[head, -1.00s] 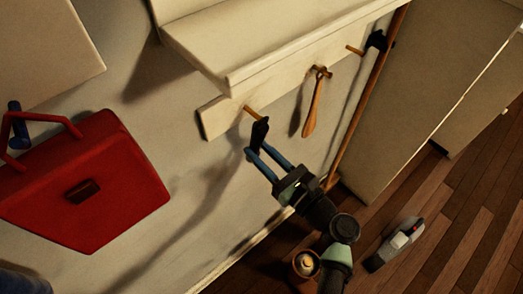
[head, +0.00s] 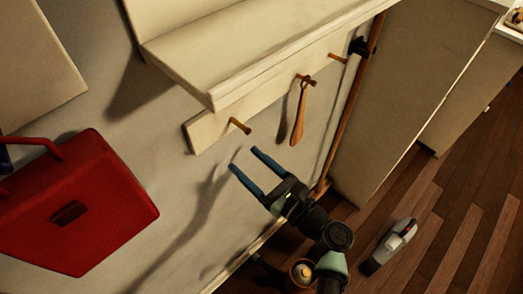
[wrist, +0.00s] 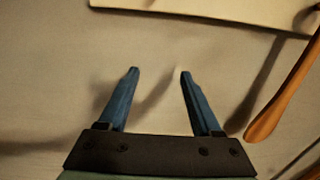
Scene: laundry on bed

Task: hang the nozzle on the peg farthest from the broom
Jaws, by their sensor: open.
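The left peg (head: 240,126) on the wooden rail (head: 210,128) is bare and is the one farthest from the broom (head: 350,115), which stands at the rail's right end. My gripper (head: 244,160) is open and empty, a little below and apart from that peg. The wrist view shows its blue fingers (wrist: 160,72) spread with only wall between them. The black nozzle is not on the left peg. A dark shape (head: 267,268) lies low beside the pot; it may be the nozzle, but I cannot tell for sure.
A wooden-handled tool (head: 299,115) hangs on the middle peg, and its handle shows close right of my gripper in the wrist view (wrist: 285,95). A shelf (head: 270,65) juts out above the rail. A grey handheld device (head: 390,245) is on the floor.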

